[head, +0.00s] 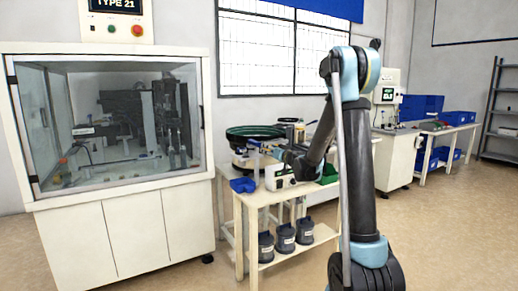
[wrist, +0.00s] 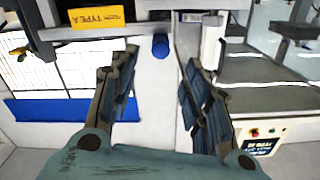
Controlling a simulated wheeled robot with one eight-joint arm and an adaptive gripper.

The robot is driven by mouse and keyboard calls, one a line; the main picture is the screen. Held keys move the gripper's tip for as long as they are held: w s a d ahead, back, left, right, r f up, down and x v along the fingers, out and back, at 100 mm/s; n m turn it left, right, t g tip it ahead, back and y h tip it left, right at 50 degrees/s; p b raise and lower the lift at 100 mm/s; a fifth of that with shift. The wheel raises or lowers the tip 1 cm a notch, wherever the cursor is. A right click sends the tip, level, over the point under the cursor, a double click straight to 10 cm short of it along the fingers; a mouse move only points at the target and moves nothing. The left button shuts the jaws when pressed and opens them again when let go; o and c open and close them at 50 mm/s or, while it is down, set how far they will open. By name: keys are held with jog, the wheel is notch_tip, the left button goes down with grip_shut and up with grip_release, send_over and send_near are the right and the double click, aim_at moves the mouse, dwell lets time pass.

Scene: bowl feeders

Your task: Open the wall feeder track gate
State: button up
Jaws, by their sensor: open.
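In the head view my gripper (head: 262,148) is at the feeder on the wooden table, reaching left. In the wrist view my gripper (wrist: 158,80) is open, with a dark finger on each side and nothing between the tips. A short blue cylinder (wrist: 161,46), perhaps the gate's knob, shows just beyond the tips, in line with the gap. It sits beside a grey track bar (wrist: 160,29) with a yellow TYPE A label (wrist: 97,18). No finger visibly touches it. In the head view my arm hides part of the feeder, and I cannot make out the gate.
A dark green bowl (head: 255,132) stands behind my gripper. A blue bin (head: 243,185) is at the front left of the wooden table (head: 250,199), with several dark pots below. A glass-fronted machine (head: 130,130) stands at left. Open floor lies at right.

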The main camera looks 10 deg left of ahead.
aim_at(260, 145)
jog(key=x, duration=1.1)
